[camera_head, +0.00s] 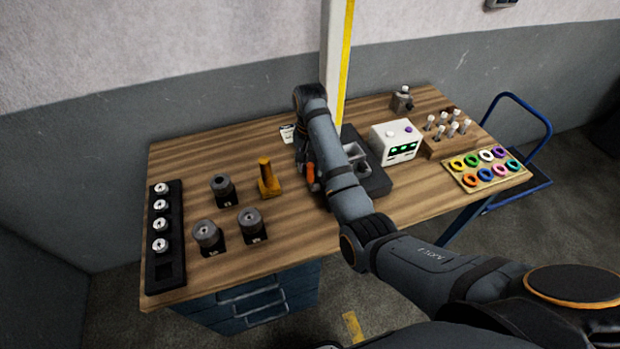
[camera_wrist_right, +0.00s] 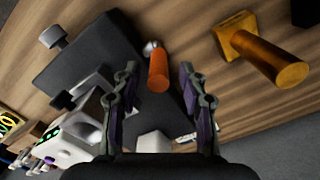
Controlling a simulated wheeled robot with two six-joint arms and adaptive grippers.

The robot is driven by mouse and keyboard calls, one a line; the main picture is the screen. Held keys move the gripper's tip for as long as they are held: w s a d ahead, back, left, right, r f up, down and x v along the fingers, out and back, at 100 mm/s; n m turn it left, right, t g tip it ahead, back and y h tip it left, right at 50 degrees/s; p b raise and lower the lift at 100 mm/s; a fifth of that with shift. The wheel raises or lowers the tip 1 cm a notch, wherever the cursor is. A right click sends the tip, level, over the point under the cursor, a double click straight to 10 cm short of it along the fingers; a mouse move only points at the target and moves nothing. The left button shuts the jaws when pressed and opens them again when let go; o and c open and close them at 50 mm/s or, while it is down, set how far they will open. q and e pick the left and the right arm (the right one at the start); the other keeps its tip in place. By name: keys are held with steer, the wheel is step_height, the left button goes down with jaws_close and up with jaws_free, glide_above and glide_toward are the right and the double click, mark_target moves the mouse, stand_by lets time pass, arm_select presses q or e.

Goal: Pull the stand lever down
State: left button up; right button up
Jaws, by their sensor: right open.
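The stand's lever has an orange grip (camera_head: 311,177). In the right wrist view the orange grip (camera_wrist_right: 157,72) stands out from a grey metal end beside the dark stand base (camera_wrist_right: 85,62). My right gripper (camera_wrist_right: 158,78) is open, with one finger on each side of the orange grip in that view; I cannot tell whether they touch it. In the head view the right gripper (camera_head: 304,163) is partly hidden by my own arm, which also covers part of the stand base (camera_head: 376,184). My left gripper is not in view.
A yellow handled tool (camera_head: 268,180) stands left of the lever. Several dark cylindrical parts (camera_head: 208,236) and a black rack (camera_head: 165,270) are further left. A white box with a green display (camera_head: 396,143) and a tray of coloured rings (camera_head: 488,182) are right.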

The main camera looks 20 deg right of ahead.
mark_target(313, 177)
steer(key=shift+s+f+p, duration=0.2)
steer(key=shift+f+p, duration=0.3)
steer(key=shift+f, duration=0.75)
steer(key=shift+w, duration=0.1)
jaws_close()
